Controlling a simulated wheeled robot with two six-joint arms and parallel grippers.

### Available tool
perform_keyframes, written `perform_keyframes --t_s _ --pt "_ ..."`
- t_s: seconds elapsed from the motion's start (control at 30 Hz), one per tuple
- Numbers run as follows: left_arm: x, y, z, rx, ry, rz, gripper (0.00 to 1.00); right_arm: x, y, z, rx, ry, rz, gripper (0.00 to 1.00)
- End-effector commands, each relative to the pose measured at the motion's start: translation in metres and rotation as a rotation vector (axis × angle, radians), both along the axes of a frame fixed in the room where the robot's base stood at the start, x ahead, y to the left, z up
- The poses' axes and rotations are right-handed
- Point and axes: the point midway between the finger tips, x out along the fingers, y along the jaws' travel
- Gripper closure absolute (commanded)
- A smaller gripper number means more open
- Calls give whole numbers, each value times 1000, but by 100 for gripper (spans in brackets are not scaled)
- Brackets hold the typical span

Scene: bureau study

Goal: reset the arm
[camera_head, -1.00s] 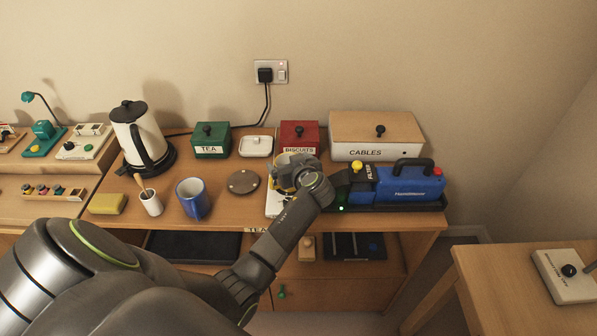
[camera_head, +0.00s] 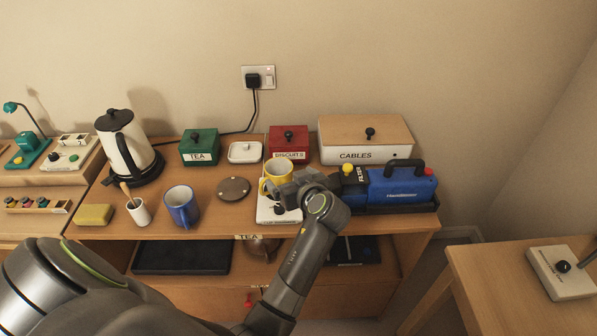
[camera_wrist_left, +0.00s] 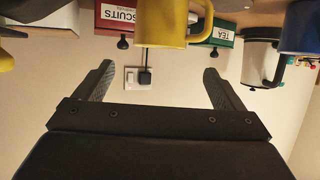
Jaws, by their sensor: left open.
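My left arm comes in from the lower left, and its gripper (camera_head: 283,190) is at the right front of a yellow mug (camera_head: 275,172) in the head view. In the left wrist view the picture is upside down; the two fingers of the gripper (camera_wrist_left: 158,70) are spread with nothing between them. The yellow mug also shows there at the top (camera_wrist_left: 162,24), beyond the fingers. It stands at a white device with a black knob (camera_head: 266,213), partly hidden by my gripper. My right gripper does not show.
A blue vacuum (camera_head: 400,190) and the CABLES box (camera_head: 350,138) stand to the right. The biscuit box (camera_head: 288,140), TEA box (camera_head: 199,148), kettle (camera_head: 125,147) and blue mug (camera_head: 182,207) stand on the cabinet top. An open shelf lies below. A side table (camera_head: 500,285) stands at right.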

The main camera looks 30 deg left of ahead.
Motion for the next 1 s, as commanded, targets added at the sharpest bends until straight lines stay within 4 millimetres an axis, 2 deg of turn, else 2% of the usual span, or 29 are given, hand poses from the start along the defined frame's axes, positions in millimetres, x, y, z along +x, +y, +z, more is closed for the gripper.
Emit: perform_keyframes --t_s 0.23,0.37,0.47,0.53,0.7,0.8,1.0 --pt "-2 2 -2 -2 6 -1 10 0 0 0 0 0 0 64" --pt "-25 13 -22 -28 78 -13 10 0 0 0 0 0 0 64" --pt "-64 27 -49 -74 189 -49 10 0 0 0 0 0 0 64" --pt "-98 35 -68 -112 285 -98 10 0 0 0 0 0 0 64" --pt "-180 39 -97 -196 501 -271 10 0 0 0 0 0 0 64" --pt "-216 33 -103 -229 591 -376 10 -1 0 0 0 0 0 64" --pt "-270 20 -103 -270 716 -557 10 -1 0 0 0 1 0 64"
